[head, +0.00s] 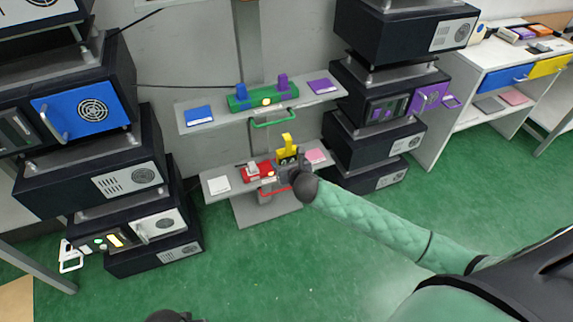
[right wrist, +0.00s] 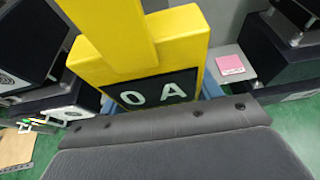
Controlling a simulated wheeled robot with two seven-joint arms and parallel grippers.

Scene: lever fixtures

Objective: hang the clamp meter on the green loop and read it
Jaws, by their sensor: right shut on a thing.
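The yellow clamp meter (head: 287,142) is held by my right gripper (head: 291,165) in front of the two-shelf stand. In the right wrist view the meter (right wrist: 175,48) fills the upper middle, and its dark display reads "0 A". The grey gripper (right wrist: 165,122) is shut on it at the bottom of that view. The green loop (head: 273,123) sticks out below the upper shelf's green block (head: 263,97). In the head view the meter is below and slightly right of the loop, apart from it. The loop does not show in the wrist view.
The upper shelf (head: 215,121) carries blue and purple pads. The lower shelf has a red block (head: 257,170) and a red loop close by my right gripper, plus white and pink (head: 316,156) pads. Black equipment stacks (head: 95,185) flank both sides. Green floor in front is clear.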

